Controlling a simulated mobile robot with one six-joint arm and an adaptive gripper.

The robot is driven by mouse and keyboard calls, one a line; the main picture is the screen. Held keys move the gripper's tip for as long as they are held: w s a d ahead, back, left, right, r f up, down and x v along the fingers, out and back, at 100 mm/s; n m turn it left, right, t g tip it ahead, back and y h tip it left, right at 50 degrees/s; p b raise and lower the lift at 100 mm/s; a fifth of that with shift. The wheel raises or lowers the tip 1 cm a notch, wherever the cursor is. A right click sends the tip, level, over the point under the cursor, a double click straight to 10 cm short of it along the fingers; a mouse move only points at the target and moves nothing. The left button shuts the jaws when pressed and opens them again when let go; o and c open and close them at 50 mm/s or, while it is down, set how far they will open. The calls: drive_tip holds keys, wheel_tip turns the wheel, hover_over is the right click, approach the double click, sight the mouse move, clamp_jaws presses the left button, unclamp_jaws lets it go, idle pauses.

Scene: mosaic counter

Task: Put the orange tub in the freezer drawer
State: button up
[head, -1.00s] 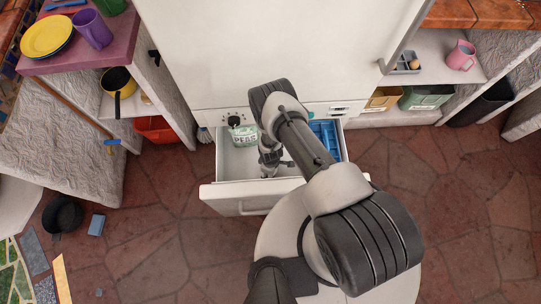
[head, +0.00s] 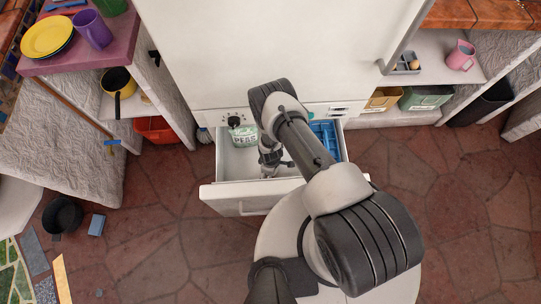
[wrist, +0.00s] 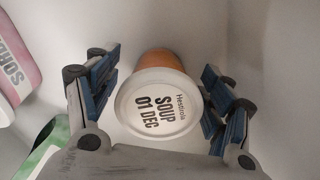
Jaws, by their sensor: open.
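The orange tub (wrist: 158,58) shows in the wrist view, its white lid lettered "SOUP 01 DEC" facing the camera. It is between the blue pads of my gripper (wrist: 160,78), which is open, with a narrow gap on each side. In the head view my gripper (head: 269,164) is low inside the pulled-out freezer drawer (head: 222,192); my arm covers much of the drawer, and I cannot make out the tub there. The wrist view shows pale walls around the tub; whether its base rests on the floor is hidden.
A green-and-white peas pack (head: 243,138) lies at the drawer's back left, and a blue tray (head: 325,135) is at its right. A pink-and-white sorbet box (wrist: 17,55) is left of my gripper in the wrist view. A black pot (head: 63,214) sits on the floor at left.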

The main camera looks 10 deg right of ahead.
wheel_tip(320, 180, up, 12)
drive_tip(key=p, duration=0.5)
idle(0.3)
